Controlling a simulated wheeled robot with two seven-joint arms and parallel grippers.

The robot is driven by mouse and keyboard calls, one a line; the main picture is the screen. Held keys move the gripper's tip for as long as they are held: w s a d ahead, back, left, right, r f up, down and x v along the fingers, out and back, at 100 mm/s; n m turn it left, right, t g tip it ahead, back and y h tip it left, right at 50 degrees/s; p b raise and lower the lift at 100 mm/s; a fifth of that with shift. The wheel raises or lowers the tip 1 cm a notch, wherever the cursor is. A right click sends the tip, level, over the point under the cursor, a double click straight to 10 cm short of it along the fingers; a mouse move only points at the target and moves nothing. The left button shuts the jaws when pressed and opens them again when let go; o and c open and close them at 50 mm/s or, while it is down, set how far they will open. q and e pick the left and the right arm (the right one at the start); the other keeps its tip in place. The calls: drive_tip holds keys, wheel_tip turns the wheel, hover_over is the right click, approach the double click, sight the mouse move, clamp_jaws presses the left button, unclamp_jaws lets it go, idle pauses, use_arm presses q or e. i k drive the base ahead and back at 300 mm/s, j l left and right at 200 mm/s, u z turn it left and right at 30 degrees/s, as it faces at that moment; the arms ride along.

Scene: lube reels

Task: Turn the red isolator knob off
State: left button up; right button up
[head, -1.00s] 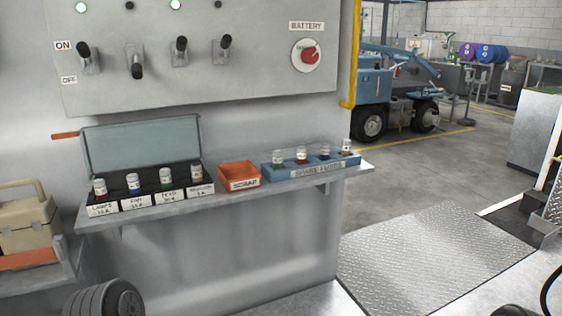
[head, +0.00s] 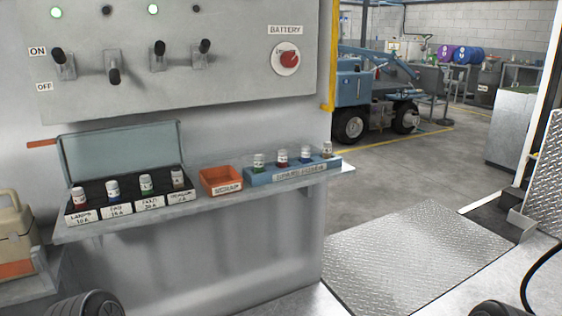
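The red isolator knob (head: 289,58) sits on a round white plate under a BATTERY label (head: 285,30), at the right end of the grey switch panel (head: 225,85). Its pointer seems to point up and to the right; the lettering on the plate is too small to read. Neither of my grippers shows in the head view, and nothing touches the knob.
Levers stand left of the knob; the second (head: 113,75) points down, the others up. Two lamps glow green. Below, a shelf (head: 215,207) holds a fuse box (head: 120,150), an orange scrap tray (head: 221,188) and a blue fuse rack (head: 262,178). A yellow pipe (head: 328,105) edges the panel.

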sight(289, 59)
drive_tip(key=i+l+u, duration=0.1)
drive_tip(key=l+u, duration=0.15)
drive_tip(key=l, duration=0.7)
drive_tip(key=l+u, duration=0.25)
drive_tip(key=l, duration=0.7)
